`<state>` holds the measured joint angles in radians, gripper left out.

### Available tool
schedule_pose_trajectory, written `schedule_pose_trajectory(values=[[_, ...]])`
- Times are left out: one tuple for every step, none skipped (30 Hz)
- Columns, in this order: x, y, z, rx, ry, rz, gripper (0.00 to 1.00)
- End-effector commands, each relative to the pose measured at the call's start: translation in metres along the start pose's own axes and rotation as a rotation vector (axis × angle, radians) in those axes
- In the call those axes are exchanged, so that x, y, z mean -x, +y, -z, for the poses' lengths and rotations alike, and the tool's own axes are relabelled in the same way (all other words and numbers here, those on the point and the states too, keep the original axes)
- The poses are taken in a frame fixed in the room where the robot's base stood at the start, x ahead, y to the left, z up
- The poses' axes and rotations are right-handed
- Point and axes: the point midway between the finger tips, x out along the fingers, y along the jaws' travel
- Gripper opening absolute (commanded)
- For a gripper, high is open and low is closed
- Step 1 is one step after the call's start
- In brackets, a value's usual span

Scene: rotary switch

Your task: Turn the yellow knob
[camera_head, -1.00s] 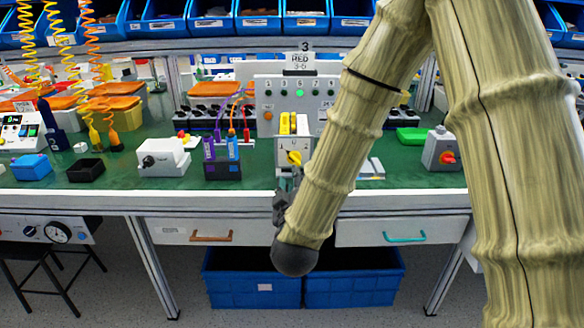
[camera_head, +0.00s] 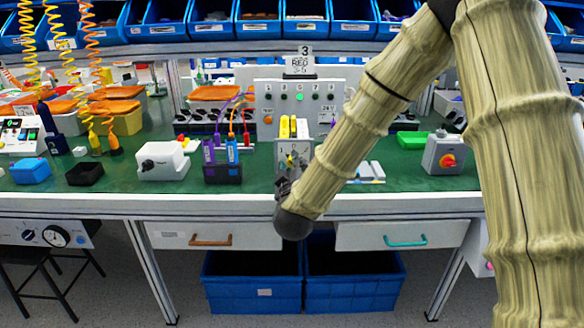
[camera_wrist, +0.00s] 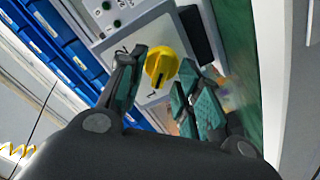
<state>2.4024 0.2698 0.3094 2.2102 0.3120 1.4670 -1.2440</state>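The yellow knob (camera_wrist: 161,66) sits on a light grey switch box face and shows between my fingertips in the wrist view. In the head view the switch box (camera_head: 306,150) stands near the table's front edge, and my fingers partly cover the knob. My gripper (camera_wrist: 160,78) is open, with one teal-padded finger on either side of the knob. The left fingertip is very close to the knob's edge; I cannot tell whether either finger touches it. My gripper also shows in front of the box in the head view (camera_head: 289,170).
A grey box with a red knob (camera_head: 446,155) stands to the right. A dark holder with purple and blue connectors (camera_head: 222,165) and a white box with a black knob (camera_head: 163,160) stand to the left. A control panel (camera_head: 300,105) rises behind.

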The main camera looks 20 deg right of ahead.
Motion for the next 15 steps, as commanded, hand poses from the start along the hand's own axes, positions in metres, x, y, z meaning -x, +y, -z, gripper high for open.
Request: schedule_pose_trajectory(values=[[0.0001,-0.0001,0.0000,0.000,0.000,0.000,0.34],[0.0001,-0.0001,0.0000,0.000,0.000,0.000,0.34],[0.0002,-0.0001,0.0000,0.000,0.000,0.000,0.32],[0.0002,-0.0001,0.0000,0.000,0.000,0.000,0.27],[0.0002,-0.0002,0.0000,0.000,0.000,0.000,0.21],[0.0003,-0.0002,0.0000,0.000,0.000,0.000,0.14],[0.0003,-0.0002,0.0001,0.000,0.000,0.000,0.08],[0.0003,-0.0002,0.0000,0.000,0.000,0.000,0.03],[0.0003,-0.0002,0.0000,0.000,0.000,0.000,0.00],[0.0003,-0.0002,0.0000,0.000,0.000,0.000,0.00],[0.0004,-0.0003,0.0000,0.000,0.000,0.000,0.00],[0.0004,-0.0003,0.0000,0.000,0.000,0.000,0.00],[0.0004,-0.0003,0.0000,0.000,0.000,0.000,0.00],[0.0004,-0.0003,0.0000,0.000,0.000,0.000,0.00],[0.0004,-0.0003,0.0000,-0.002,0.000,0.000,0.00]])
